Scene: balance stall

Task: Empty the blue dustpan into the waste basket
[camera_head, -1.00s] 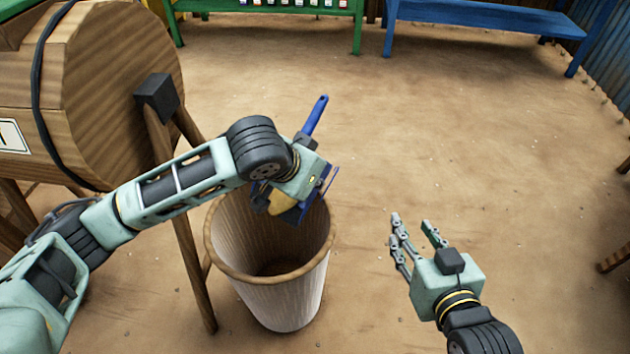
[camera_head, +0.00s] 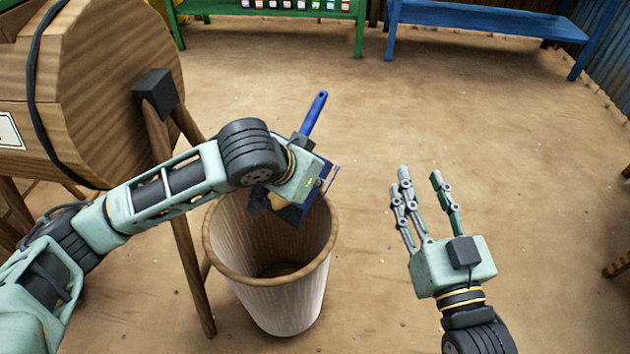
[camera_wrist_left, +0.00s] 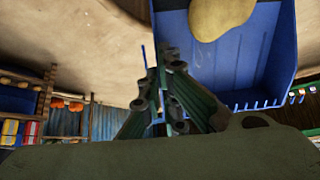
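My left gripper (camera_head: 298,176) is shut on the blue dustpan (camera_head: 315,115) and holds it tilted over the waste basket, its blue handle sticking up. The hand hides much of the pan and the exact grip. A tan, rounded lump (camera_head: 277,201) shows beside the hand; in the left wrist view it lies in the pan (camera_wrist_left: 228,62). The left fingers (camera_wrist_left: 178,95) are close together there. The waste basket (camera_head: 268,290) stands upright on the ground below, wooden-looking, and its visible inside looks empty. My right gripper (camera_head: 425,185) is open and empty to the right of the basket.
A large wooden barrel (camera_head: 110,90) on a wooden stand is close on the left, with a leg beside the basket. A green bench (camera_head: 270,10) and a blue bench (camera_head: 480,15) stand at the back. The sandy ground (camera_head: 500,140) between is clear.

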